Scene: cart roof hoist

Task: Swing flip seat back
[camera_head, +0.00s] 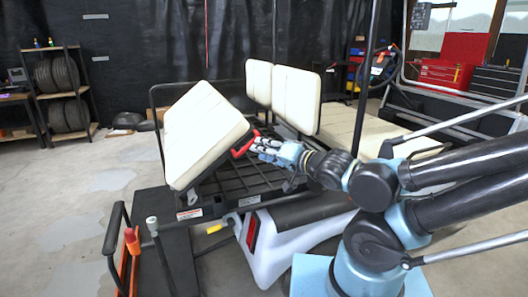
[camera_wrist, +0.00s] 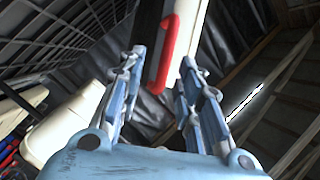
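The cream flip seat cushion (camera_head: 203,132) stands tilted on the rear of the cart, raised off the black slatted frame (camera_head: 255,172). A red handle (camera_head: 244,147) sits on the cushion's right edge. My gripper (camera_head: 258,146) is right beside this handle, reaching in from the right. In the wrist view, the red handle (camera_wrist: 168,52) lies between my two blue fingers. The fingers stand apart, with a visible gap on each side of the handle. I cannot tell whether a finger touches the handle.
Cream backrests (camera_head: 296,97) stand behind the frame, with a front seat (camera_head: 352,133) to their right. A black rail rises behind the cushion. A lever with a grey knob (camera_head: 152,226) and a red-gripped lever (camera_head: 131,240) stand in front. Open floor lies left.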

